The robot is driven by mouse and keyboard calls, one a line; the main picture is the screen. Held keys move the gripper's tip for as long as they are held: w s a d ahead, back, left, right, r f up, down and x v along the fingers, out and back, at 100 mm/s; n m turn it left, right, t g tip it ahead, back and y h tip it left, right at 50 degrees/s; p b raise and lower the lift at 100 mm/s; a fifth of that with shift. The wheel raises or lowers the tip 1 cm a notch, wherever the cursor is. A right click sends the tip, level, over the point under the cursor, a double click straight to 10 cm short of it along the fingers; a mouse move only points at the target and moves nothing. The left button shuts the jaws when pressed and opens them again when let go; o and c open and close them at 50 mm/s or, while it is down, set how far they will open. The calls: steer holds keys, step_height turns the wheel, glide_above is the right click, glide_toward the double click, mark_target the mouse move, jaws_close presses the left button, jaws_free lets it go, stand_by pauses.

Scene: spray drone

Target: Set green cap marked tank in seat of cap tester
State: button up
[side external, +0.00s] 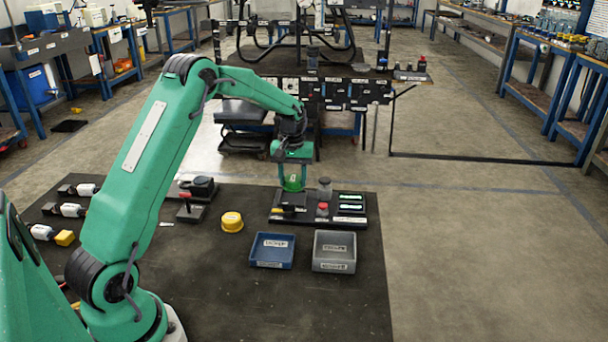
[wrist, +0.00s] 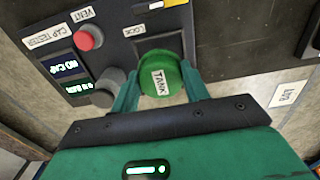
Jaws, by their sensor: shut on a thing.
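The green cap (wrist: 162,80), marked TANK, is held between the fingers of my gripper (wrist: 160,95) in the wrist view. My gripper (side external: 293,184) is shut on it, over the left part of the cap tester (side external: 340,222) in the side view. In the wrist view the cap tester (wrist: 75,18) shows a dark square recess (wrist: 150,43) partly covered by the cap. Its display (wrist: 70,66) reads NO CAP. I cannot tell whether the cap touches the seat, as the cap and fingers hide it.
On the tester are a red button (wrist: 90,37), marked VENT, and a grey knob (wrist: 110,88). A yellow cap (side external: 232,222) lies left on the dark mat (side external: 210,290). A blue tray (side external: 272,263) and a grey tray (side external: 334,266) stand in front of the tester.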

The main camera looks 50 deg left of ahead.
mark_target(292, 200)
steer(key=shift+a+f, duration=0.15)
steer(key=shift+a, duration=0.05)
steer(key=shift+f, duration=2)
steer(key=shift+f, duration=0.4)
steer(key=shift+f, duration=0.35)
steer(key=o, duration=0.9)
steer(key=shift+o, duration=0.5)
step_height(292, 200, up, 14)
steer(key=shift+f, duration=0.2)
